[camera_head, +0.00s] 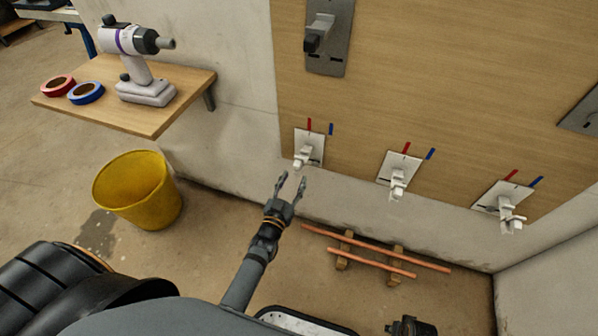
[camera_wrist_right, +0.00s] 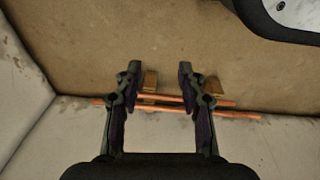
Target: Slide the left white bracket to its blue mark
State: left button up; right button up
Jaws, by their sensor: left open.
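The left white bracket (camera_head: 316,146) is on the wooden panel in the head view, with a pale peg sticking out at its lower left. A red mark (camera_head: 309,124) is just above the bracket, and its blue mark (camera_head: 331,129) is to the right of the red one, near the upper right corner of the plate. My left gripper (camera_head: 292,179) is open and empty, just below the bracket in the picture and apart from it. My right gripper (camera_wrist_right: 160,70) is open and empty in the right wrist view, pointing toward the floor.
Two more white brackets, the middle (camera_head: 397,170) and the right (camera_head: 499,199), have their own red and blue marks. A grey metal plate (camera_head: 328,40) is above. A shelf (camera_head: 150,118) with a drill and a yellow bucket (camera_head: 138,192) are left. Copper pipes (camera_head: 375,262) lie below.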

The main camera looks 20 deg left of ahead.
aim_at(296, 174)
pick_arm(q)
jog(key=w+b, duration=0.1)
jog(key=w, duration=0.4)
pick_arm(e)
jog(key=r, duration=0.1)
jog(key=w+r, duration=0.1)
jog(key=a+r, duration=0.1)
jog(key=shift+w+r, duration=0.15)
jog(key=shift+w, duration=0.05)
pick_arm(q)
grip_shut()
